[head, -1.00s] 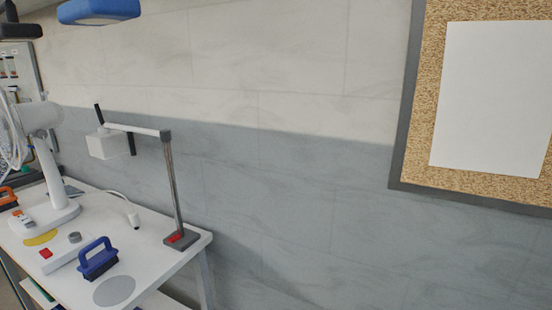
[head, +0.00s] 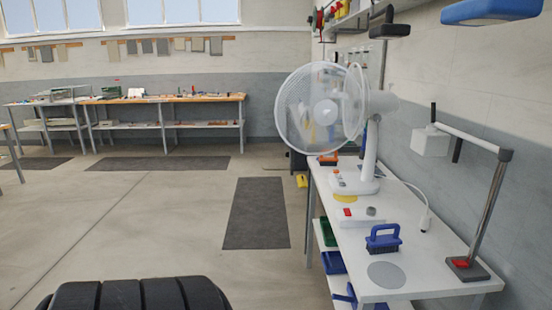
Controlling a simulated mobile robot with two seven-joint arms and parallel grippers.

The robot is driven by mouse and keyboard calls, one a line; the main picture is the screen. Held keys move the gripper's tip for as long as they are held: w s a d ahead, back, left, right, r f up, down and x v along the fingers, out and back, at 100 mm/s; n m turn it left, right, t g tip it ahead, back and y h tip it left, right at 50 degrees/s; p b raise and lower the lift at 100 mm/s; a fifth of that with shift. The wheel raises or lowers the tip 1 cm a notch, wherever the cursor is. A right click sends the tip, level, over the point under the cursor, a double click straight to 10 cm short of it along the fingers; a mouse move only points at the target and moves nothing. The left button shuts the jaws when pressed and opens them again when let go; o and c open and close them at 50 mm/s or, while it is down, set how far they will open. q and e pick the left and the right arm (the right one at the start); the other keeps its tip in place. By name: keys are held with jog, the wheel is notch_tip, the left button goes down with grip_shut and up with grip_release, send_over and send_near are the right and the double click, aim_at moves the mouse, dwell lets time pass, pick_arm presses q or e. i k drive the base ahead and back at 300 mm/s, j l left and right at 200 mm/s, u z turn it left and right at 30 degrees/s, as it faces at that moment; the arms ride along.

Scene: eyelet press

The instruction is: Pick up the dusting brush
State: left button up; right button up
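A blue-handled brush (head: 383,239) with dark bristles stands on the white table (head: 425,272) at the right in the head view. It sits bristles down, just behind a grey round disc (head: 386,275) on the tabletop. A smaller orange-handled object (head: 328,159) lies at the table's far end, partly behind the fan; I cannot tell whether it is a brush too. Neither of my grippers is in view.
A white desk fan (head: 366,182), a white box with a red button (head: 352,217) and a lamp-like stand (head: 484,215) share the table. Green and blue bins (head: 332,262) sit below. Open floor (head: 130,230) with dark mats (head: 258,213) lies left; benches (head: 165,100) stand far back.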

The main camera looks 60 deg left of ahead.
aim_at(323, 161)
jog(key=u, duration=1.7)
jog(key=i+j+z, duration=0.15)
jog(key=z, duration=0.3)
jog(key=i+j+z, duration=0.2)
jog(key=z, duration=0.2)
jog(key=i+j+z, duration=0.2)
jog(key=z, duration=0.25)
jog(key=i+j+z, duration=0.15)
jog(key=j, duration=0.35)
jog(key=i+j+z, duration=0.1)
jog(key=j, duration=0.4)
jog(key=i+j+z, duration=0.15)
jog(key=j, duration=0.35)
jog(key=i+j+z, duration=0.1)
jog(key=j, duration=0.45)
